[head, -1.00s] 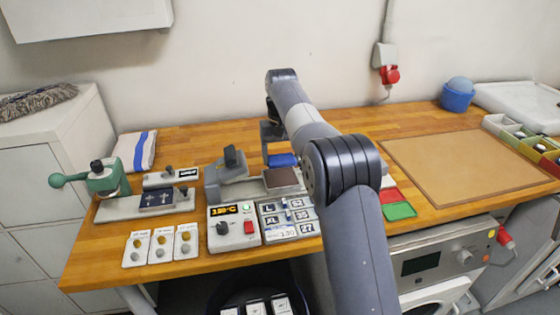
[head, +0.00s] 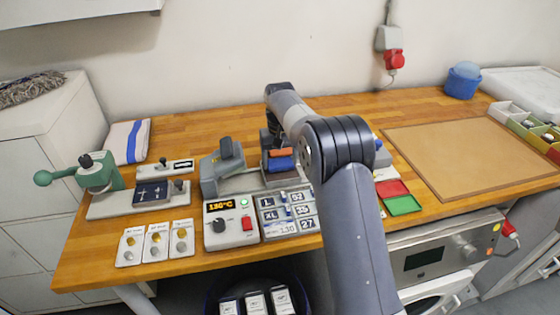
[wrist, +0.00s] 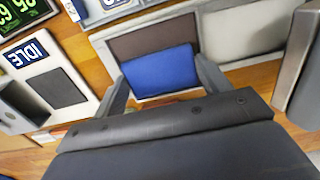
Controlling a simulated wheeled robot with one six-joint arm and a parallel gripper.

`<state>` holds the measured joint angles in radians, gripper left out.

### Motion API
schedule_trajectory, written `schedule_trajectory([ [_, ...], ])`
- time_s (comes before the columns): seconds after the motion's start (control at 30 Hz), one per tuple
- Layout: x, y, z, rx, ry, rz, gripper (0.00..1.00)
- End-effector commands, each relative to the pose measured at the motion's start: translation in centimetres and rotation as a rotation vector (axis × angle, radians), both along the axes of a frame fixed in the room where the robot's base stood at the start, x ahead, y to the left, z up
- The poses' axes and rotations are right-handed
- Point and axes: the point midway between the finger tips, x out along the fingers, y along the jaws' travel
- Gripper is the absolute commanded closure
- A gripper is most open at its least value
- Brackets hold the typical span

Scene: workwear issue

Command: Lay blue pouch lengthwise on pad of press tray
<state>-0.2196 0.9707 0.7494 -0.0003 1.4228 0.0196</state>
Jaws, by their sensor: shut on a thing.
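My gripper (wrist: 163,78) is shut on the blue pouch (wrist: 160,72), with one finger at each side of it in the wrist view. In the head view the pouch (head: 281,164) shows below an orange strip, partly hidden by my arm. The dark brown pad (wrist: 150,40) of the press tray (wrist: 240,34) lies just beyond the pouch in the wrist view, and the pouch covers part of it. The pouch's long side runs roughly along the pad's. I cannot tell whether the pouch touches the pad.
The grey press head (head: 228,152) stands left of the pad. The control box (head: 230,222) reading 130°C and a panel of number plates (head: 287,213) sit in front. A green hand press (head: 98,175) is at left. The brown board (head: 470,155) at right is bare.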

Motion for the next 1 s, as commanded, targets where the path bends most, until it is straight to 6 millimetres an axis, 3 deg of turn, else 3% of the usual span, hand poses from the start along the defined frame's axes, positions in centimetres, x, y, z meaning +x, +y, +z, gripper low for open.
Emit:
schedule_trajectory([
  [0.1,0.0,0.0,-1.1,0.000,0.001,0.000,0.54],
  [0.43,0.0,0.0,-1.5,0.000,0.000,0.000,0.54],
  [0.47,0.0,0.0,-1.4,0.000,-0.001,0.000,0.26],
  [0.5,0.0,0.0,-1.4,0.000,-0.001,0.000,0.22],
  [0.7,0.0,0.0,-1.3,0.000,0.000,0.000,0.06],
  [0.87,0.1,0.0,-0.4,0.001,-0.004,0.000,0.06],
  [1.0,0.1,0.0,2.3,0.002,-0.010,0.000,0.06],
])
